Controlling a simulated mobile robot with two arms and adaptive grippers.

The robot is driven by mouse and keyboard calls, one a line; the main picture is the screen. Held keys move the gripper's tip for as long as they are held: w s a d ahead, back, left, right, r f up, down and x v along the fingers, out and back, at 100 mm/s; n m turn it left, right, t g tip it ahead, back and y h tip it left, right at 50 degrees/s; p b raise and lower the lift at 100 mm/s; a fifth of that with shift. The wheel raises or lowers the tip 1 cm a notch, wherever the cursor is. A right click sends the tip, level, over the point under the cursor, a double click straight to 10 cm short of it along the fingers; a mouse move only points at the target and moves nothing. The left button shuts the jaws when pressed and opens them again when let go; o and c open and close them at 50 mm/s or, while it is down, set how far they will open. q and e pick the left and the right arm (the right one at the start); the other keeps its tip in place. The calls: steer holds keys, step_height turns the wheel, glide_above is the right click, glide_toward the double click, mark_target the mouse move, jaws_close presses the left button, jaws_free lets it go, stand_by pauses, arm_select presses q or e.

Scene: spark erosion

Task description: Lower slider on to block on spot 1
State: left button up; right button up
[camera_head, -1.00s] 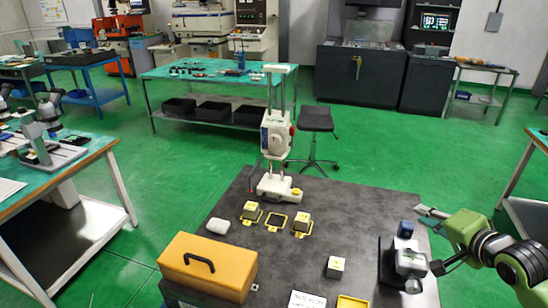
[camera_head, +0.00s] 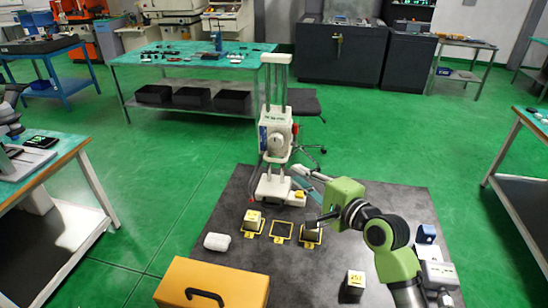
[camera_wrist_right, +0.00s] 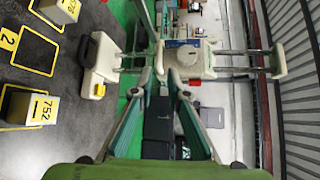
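The slider (camera_head: 275,138) is a white box with a round dial, raised on the upright rods of a white stand (camera_head: 272,187). It also shows in the wrist view (camera_wrist_right: 190,62). In front of the stand are three yellow-outlined spots. The wrist view shows "2" beside the empty spot; no "1" is readable. My right gripper (camera_head: 302,195) is open and empty near the stand's base, below the slider. My left gripper is not in view.
A loose block (camera_head: 354,283) stands at the front right. A yellow toolbox (camera_head: 212,283) and a white lump (camera_head: 217,242) lie at left. A small blue-topped item (camera_head: 427,234) and a grey box (camera_head: 440,275) stand at right. A stool (camera_head: 303,103) is behind.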

mark_target(275, 161)
steer(key=p+x, duration=0.1)
steer(key=x, duration=0.9)
steer(key=shift+a, duration=0.15)
steer(key=shift+w+a+p, duration=0.2)
steer(key=shift+w+p, duration=0.1)
steer(key=shift+w+a+f, duration=0.2)
steer(key=shift+w+a, duration=0.1)
steer(key=shift+w, duration=0.1)
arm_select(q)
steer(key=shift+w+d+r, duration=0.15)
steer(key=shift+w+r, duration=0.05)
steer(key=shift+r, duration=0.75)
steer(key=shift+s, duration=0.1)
arm_select(e)
jaws_close()
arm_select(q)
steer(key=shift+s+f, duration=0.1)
